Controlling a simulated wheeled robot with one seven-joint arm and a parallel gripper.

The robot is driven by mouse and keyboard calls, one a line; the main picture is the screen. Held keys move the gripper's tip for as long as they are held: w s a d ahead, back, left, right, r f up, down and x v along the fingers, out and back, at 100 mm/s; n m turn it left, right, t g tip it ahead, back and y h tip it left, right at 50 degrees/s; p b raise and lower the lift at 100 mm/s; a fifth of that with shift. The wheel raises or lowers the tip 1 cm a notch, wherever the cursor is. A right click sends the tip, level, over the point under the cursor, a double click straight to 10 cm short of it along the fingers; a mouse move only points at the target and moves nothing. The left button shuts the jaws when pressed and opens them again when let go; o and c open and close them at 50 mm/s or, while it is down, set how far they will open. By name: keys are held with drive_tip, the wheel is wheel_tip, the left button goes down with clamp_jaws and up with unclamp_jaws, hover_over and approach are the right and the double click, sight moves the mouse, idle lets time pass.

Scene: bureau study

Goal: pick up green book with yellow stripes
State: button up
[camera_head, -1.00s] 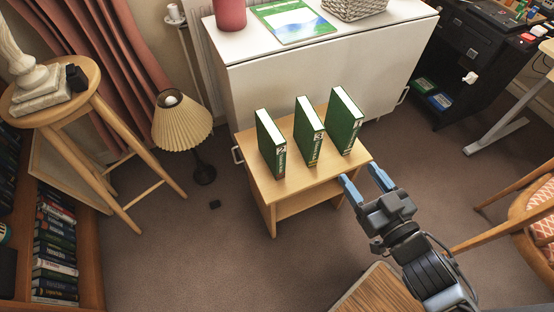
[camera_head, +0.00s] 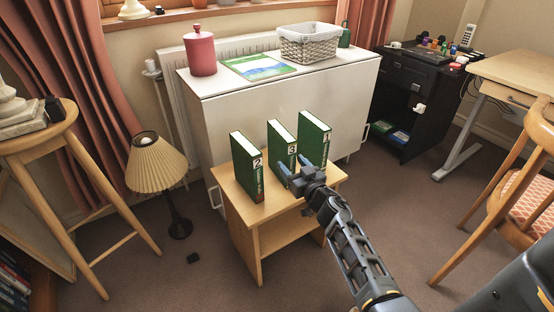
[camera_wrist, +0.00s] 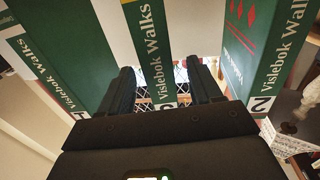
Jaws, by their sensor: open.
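Three green books stand upright on a small wooden table (camera_head: 240,207): the left book (camera_head: 247,168) numbered 2, the middle book (camera_head: 281,143) numbered 3, and the right book (camera_head: 315,138) numbered 1. I cannot make out yellow stripes on any of them. My gripper (camera_head: 293,167) is open at the middle book's spine. In the wrist view its fingers (camera_wrist: 164,82) lie to either side of the middle book's spine (camera_wrist: 158,45); contact cannot be told. There, book 1 (camera_wrist: 62,55) is at left and book 2 (camera_wrist: 268,50), with red diamonds on its cover, at right.
A white cabinet (camera_head: 240,110) stands behind the table, bearing a red canister (camera_head: 201,54), a flat green booklet (camera_head: 258,68) and a basket (camera_head: 309,44). A lamp (camera_head: 155,165) and stool (camera_head: 60,140) are at left, a chair (camera_head: 520,190) at right. Carpet is clear in front.

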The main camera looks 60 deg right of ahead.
sight(281, 154)
drive_tip(key=shift+b+x, duration=0.85)
drive_tip(key=shift+x, duration=1.85)
drive_tip(key=shift+c, duration=0.5)
clamp_jaws()
drive_tip(key=shift+d, duration=0.1)
